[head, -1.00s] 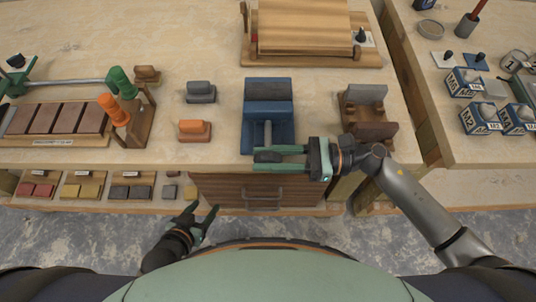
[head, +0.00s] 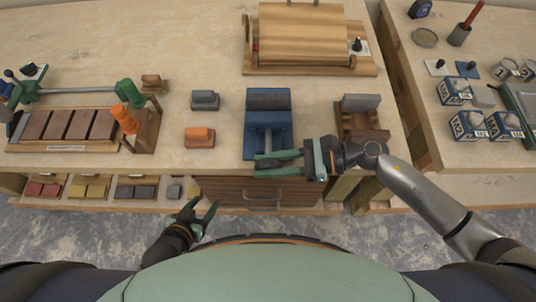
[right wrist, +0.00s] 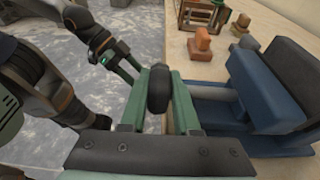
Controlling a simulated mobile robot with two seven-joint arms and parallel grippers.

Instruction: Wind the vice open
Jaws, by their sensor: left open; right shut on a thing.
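The blue vice (head: 254,135) stands at the front edge of the bench, with a grey screw (head: 268,140) running toward me. In the right wrist view its blue jaw block (right wrist: 262,88) sits close against the dark jaw; any gap is hard to tell. My right gripper (head: 272,163) is at the front end of the screw. Its green fingers are shut on the dark vice handle (right wrist: 158,92), which shows between them in the right wrist view. My left gripper (head: 203,213) is open and empty, low in front of the bench, apart from the vice.
An orange block (head: 199,139) and a grey block (head: 205,101) stand left of the vice. A brown stand with a grey plate (head: 361,103) is close on the right. A wooden board (head: 300,35) lies behind. A drawer front (head: 262,190) is below.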

